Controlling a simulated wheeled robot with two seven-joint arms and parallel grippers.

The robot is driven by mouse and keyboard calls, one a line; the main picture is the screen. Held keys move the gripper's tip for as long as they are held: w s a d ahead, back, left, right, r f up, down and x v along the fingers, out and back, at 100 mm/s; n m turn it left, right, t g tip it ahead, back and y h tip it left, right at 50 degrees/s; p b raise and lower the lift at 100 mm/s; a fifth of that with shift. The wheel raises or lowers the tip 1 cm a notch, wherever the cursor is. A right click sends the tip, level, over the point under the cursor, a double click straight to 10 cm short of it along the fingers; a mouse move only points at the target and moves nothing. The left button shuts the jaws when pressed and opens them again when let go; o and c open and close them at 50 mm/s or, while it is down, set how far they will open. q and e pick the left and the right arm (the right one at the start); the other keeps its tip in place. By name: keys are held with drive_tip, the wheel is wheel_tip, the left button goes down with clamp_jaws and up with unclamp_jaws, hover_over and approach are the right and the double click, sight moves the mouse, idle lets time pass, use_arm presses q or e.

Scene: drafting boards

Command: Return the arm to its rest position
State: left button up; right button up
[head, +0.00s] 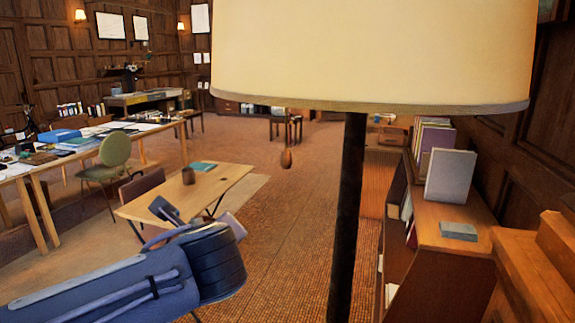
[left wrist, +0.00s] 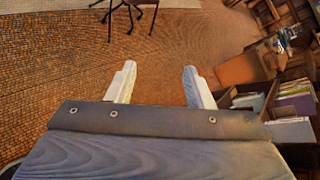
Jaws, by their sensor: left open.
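My left arm (head: 120,285), blue-grey with a dark wrist, reaches in from the lower left of the head view. It is raised in front of a small wooden table. In the left wrist view my left gripper (left wrist: 158,70) is open, its two pale fingers well apart. Nothing is between the fingers; only brown carpet shows beyond them. In the head view the fingers are mostly hidden behind the wrist. My right arm and gripper are not in view.
A floor lamp with a cream shade (head: 370,50) and dark pole (head: 347,220) stands close ahead. The small table (head: 215,185) holds a mug (head: 188,175) and a teal book (head: 203,166). A bookcase (head: 455,225) stands at right. Carpet between is clear.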

use_arm(q)
drive_tip(key=s+a+f+n+g+h+p, duration=0.1)
drive_tip(key=s+a+f+n+g+h, duration=0.35)
drive_tip(key=s+a+f+n, duration=0.75)
drive_tip(key=s+d+f+n+g+h, duration=0.1)
drive_tip(key=s+d+f+n, duration=0.1)
drive_tip(key=s+n, duration=0.4)
drive_tip(key=s+d+f+n+h, duration=0.2)
drive_tip(key=s+n, duration=0.4)
drive_tip(key=n, duration=0.3)
drive_tip(key=shift+s+d+f+g+p, duration=0.3)
drive_tip(key=shift+d+f+g+p, duration=0.05)
drive_tip(key=shift+d+f, duration=0.35)
